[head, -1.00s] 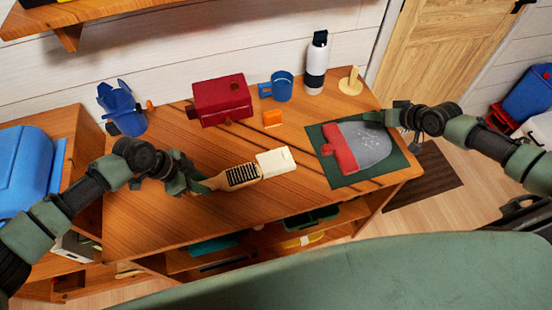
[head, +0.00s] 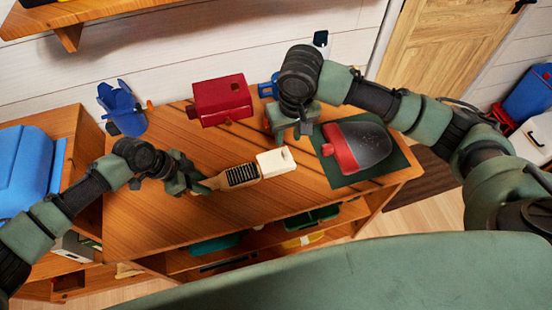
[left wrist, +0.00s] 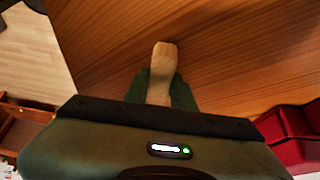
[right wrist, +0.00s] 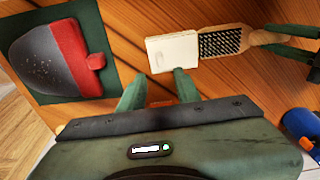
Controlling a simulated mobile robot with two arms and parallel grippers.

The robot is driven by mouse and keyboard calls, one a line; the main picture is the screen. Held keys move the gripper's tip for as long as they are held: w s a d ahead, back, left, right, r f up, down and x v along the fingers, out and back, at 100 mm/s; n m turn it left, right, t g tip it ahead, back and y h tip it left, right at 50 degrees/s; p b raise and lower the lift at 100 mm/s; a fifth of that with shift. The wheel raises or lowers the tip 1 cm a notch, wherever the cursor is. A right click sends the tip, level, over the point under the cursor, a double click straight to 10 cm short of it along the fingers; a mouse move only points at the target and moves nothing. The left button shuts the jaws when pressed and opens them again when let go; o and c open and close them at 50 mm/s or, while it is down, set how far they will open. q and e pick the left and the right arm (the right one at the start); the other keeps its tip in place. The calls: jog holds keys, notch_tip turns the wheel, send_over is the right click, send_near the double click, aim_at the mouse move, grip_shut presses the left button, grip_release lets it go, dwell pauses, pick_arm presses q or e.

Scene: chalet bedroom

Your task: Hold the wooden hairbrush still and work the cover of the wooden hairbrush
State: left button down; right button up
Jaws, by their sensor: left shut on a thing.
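The wooden hairbrush (head: 240,175) lies along the wooden table top with its black bristles showing. Its white cover (head: 275,162) is at the bristle end; I cannot tell whether it overlaps the brush head. My left gripper (head: 188,181) is shut on the hairbrush handle, which shows between its fingers in the left wrist view (left wrist: 163,62). My right gripper (head: 289,124) is open and empty, a little beyond the cover. In the right wrist view its fingertips (right wrist: 158,84) are apart, and the cover (right wrist: 173,51) lies just ahead of them. The brush bristles (right wrist: 219,43) show beside it.
A green mat (head: 397,172) with a red and grey item (head: 365,147) lies right of the cover. A red box (head: 222,100) and a blue object (head: 120,107) stand farther back. The blue mug (head: 267,90) is partly hidden by my right arm. The table's front is clear.

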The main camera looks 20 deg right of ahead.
aim_at(285, 153)
jog(key=f, duration=0.3)
jog(key=w+f, duration=0.1)
jog(key=f, duration=0.5)
jog(key=shift+w+f, duration=0.2)
jog(key=shift+f, duration=0.2)
grip_shut()
